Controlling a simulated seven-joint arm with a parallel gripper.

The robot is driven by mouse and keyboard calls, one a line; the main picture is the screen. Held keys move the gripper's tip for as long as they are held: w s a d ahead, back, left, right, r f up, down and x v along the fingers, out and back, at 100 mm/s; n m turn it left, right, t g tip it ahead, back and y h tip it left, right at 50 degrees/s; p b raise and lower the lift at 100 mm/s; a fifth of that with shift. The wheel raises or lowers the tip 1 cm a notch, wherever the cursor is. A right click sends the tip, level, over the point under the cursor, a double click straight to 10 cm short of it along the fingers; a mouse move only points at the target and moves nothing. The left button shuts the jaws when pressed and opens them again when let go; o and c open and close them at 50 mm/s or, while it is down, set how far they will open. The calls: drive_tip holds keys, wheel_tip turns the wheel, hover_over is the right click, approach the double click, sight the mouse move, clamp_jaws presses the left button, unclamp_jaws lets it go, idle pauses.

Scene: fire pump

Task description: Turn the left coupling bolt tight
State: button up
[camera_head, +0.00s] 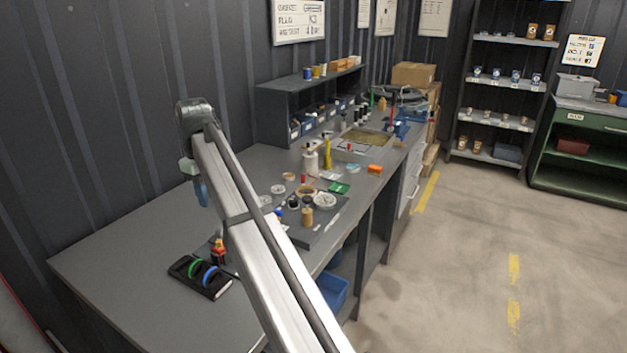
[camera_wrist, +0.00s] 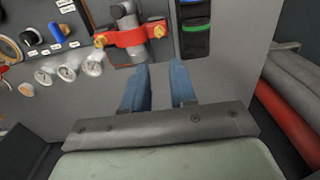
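A red coupling (camera_wrist: 130,37) is clamped around a grey pipe (camera_wrist: 122,12) at the top of the wrist view. A brass bolt (camera_wrist: 100,40) sits at its left end in that view and another brass bolt (camera_wrist: 158,30) at its right end. The coupling shows small and partly hidden by my arm in the head view (camera_head: 217,252). My gripper is open and empty, its two blue fingers (camera_wrist: 159,90) apart, below the coupling in the wrist view and touching neither bolt. In the head view my gripper (camera_head: 201,192) hangs above the grey bench.
A black case with green and blue bands (camera_head: 200,276) lies beside the coupling. Several round gauges (camera_wrist: 68,72) and a dark panel with knobs (camera_wrist: 40,35) are on its other side. The grey bench (camera_head: 120,250) is clear at the left. Small jars and tools crowd the bench farther back.

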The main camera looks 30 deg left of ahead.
drive_tip(key=w+d+f+m, duration=0.1)
drive_tip(key=w+d, duration=0.4)
drive_tip(key=w, duration=0.3)
drive_tip(key=w+d+f+m+t+y, duration=0.1)
drive_tip(key=w+d, duration=0.4)
drive_tip(key=w, duration=0.2)
drive_tip(key=w+d+f+m, duration=0.1)
drive_tip(key=w+d+m, duration=0.1)
drive_tip(key=w+d, duration=0.3)
drive_tip(key=shift+w+d+f, duration=0.1)
drive_tip(key=shift+w, duration=0.85)
drive_tip(key=shift+w+d+f, duration=0.1)
drive_tip(key=shift+w, duration=0.8)
drive_tip(key=shift+w+d+f+y, duration=0.1)
drive_tip(key=shift+w+d+y, duration=0.25)
drive_tip(key=shift+w, duration=0.1)
